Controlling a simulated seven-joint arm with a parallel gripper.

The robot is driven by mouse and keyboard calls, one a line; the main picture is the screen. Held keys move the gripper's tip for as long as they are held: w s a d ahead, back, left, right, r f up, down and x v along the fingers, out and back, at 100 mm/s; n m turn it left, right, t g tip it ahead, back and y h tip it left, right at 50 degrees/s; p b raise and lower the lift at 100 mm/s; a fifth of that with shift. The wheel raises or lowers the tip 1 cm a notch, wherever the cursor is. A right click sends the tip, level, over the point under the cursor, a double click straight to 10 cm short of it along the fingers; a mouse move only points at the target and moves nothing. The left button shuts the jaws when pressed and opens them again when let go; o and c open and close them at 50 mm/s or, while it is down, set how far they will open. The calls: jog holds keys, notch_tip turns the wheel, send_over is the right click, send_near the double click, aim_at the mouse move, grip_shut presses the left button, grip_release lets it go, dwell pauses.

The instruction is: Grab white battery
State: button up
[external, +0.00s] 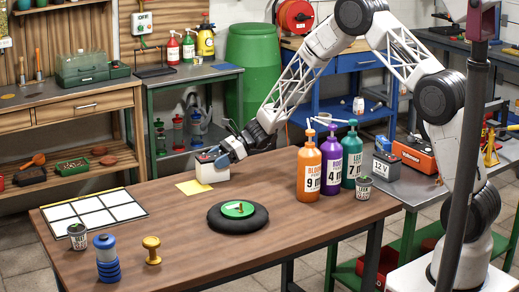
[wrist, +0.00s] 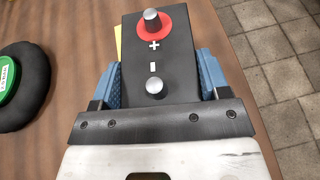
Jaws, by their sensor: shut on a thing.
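The white battery (external: 211,172) stands at the far edge of the wooden table in the external view, with a dark top. In the wrist view its dark top (wrist: 173,60) shows a plus and a minus mark, a red ring around one metal post, and a second bare post. My gripper (external: 226,155) is shut on the battery, its blue fingers on either side of it; the gripper also shows in the wrist view (wrist: 158,85). The battery appears upright and at or very near the table top; I cannot tell whether it touches.
A yellow sheet (external: 194,187) lies beside the battery. A black ring with a green disc (external: 238,212) is nearer the middle. Orange, purple and green pump bottles (external: 309,170) stand right. A white grid panel (external: 95,212) lies left. A dark 12 V battery (external: 386,166) sits on the side bench.

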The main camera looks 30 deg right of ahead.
jog(key=shift+r, duration=0.25)
jog(key=shift+r, duration=4.85)
jog(key=shift+w, duration=0.15)
